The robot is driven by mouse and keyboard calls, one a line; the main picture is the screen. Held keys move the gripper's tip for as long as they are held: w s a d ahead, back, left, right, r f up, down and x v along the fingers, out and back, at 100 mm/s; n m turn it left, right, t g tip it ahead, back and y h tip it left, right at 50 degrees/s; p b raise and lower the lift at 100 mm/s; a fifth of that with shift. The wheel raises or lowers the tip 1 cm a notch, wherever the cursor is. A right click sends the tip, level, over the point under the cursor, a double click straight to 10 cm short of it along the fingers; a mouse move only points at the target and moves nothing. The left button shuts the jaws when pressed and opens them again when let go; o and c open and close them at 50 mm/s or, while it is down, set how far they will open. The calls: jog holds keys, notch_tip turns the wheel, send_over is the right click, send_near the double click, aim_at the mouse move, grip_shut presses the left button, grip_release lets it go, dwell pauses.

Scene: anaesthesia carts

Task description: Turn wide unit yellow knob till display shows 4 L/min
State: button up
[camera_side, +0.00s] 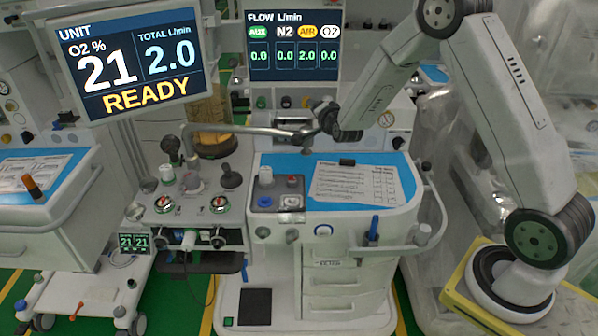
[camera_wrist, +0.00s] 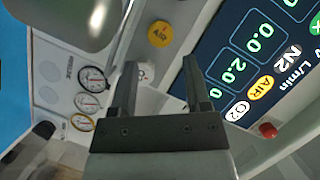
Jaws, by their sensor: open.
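The yellow knob (camera_wrist: 160,33), marked AIR, shows on the pale panel at the top of the wrist view. My gripper (camera_wrist: 160,68) is open and empty, its two dark fingers apart, with the yellow knob beyond the tips and nothing between them touching it. The flow display (camera_side: 293,45) reads AIR 2.0, and AUX, N2 and O2 0.0. Its tilted face (camera_wrist: 250,60) also shows in the wrist view. The UNIT display (camera_side: 130,62) reads O2 21%, TOTAL 2.0 L/min and READY. In the side view, my wrist is before the panel under the flow display; I cannot make out the yellow knob there.
A white knob (camera_wrist: 145,72) sits close to the left finger. Several round gauges (camera_wrist: 91,79) lie left of the fingers, and a red knob (camera_wrist: 268,130) lies right. A jointed metal arm (camera_side: 240,130) reaches across near my wrist. A blue worktop (camera_side: 395,170) holds papers.

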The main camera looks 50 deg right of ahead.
jog(key=shift+w+d, duration=0.1)
jog(key=shift+w, duration=0.05)
jog(key=shift+x, duration=3.7)
grip_shut()
